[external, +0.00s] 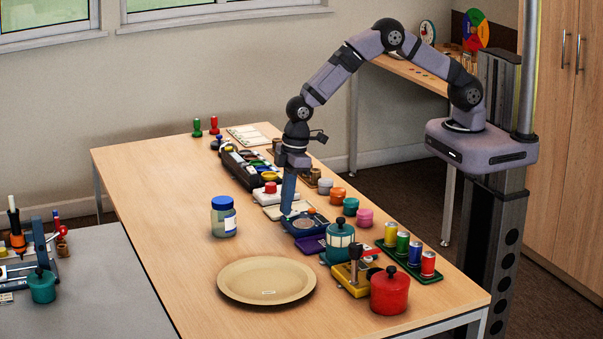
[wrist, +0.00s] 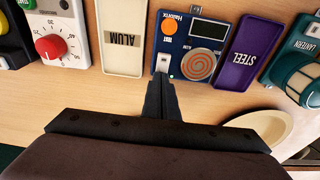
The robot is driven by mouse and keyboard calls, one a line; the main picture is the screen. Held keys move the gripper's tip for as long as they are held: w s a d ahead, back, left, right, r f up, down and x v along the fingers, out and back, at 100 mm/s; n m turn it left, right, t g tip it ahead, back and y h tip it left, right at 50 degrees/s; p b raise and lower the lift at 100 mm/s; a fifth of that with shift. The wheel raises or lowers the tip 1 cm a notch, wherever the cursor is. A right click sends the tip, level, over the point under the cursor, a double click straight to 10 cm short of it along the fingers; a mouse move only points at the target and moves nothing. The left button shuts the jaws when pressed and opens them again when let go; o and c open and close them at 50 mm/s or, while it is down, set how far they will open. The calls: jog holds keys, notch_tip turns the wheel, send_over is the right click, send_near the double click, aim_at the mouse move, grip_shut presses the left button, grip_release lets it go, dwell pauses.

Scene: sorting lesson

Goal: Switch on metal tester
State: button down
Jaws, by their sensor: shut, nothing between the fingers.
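The metal tester (wrist: 190,66) is a blue box in the wrist view, with an orange round button (wrist: 170,27), a dark display (wrist: 208,31), a copper-coloured coil disc (wrist: 200,65) and a small white switch (wrist: 163,62) near its near-left corner. In the external view the tester (external: 307,224) lies on the table below my arm. My gripper (wrist: 160,84) is shut and empty, its fingertips close to the switch. I cannot tell whether they touch it. In the external view my gripper (external: 287,211) is at the tester's left edge.
A cream ALUM tray (wrist: 122,62) is left of the tester and a purple STEEL tray (wrist: 238,70) is right of it. A red-knobbed timer (wrist: 53,48) and a teal lantern (wrist: 297,73) stand further out. A jar (external: 223,217) and a beige plate (external: 266,291) are nearby.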

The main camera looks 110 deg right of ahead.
aim_at(297, 211)
jog(key=shift+s+f, duration=0.45)
jog(key=shift+f, duration=0.05)
jog(key=shift+s+f+p, duration=0.1)
jog(key=shift+s+p, duration=0.2)
jog(key=shift+s, duration=0.25)
jog(key=r+p, duration=0.1)
jog(key=r, duration=0.1)
jog(key=w+r, duration=0.1)
jog(key=r, duration=0.1)
jog(key=w+r+p, duration=0.1)
jog(key=r, duration=0.1)
jog(key=shift+w+p, duration=0.15)
jog(key=shift+p, duration=0.2)
notch_tip(297, 211, up, 13)
jog(key=p, duration=0.3)
jog(key=f+p, duration=0.1)
jog(key=f, duration=0.4)
jog(key=s+f+p, duration=0.1)
jog(key=f, duration=0.5)
jog(key=f+p, duration=0.2)
jog(key=f, duration=0.4)
jog(key=shift+s+a+f, duration=0.1)
jog(key=shift+s+f, duration=0.05)
jog(key=shift+f, duration=0.05)
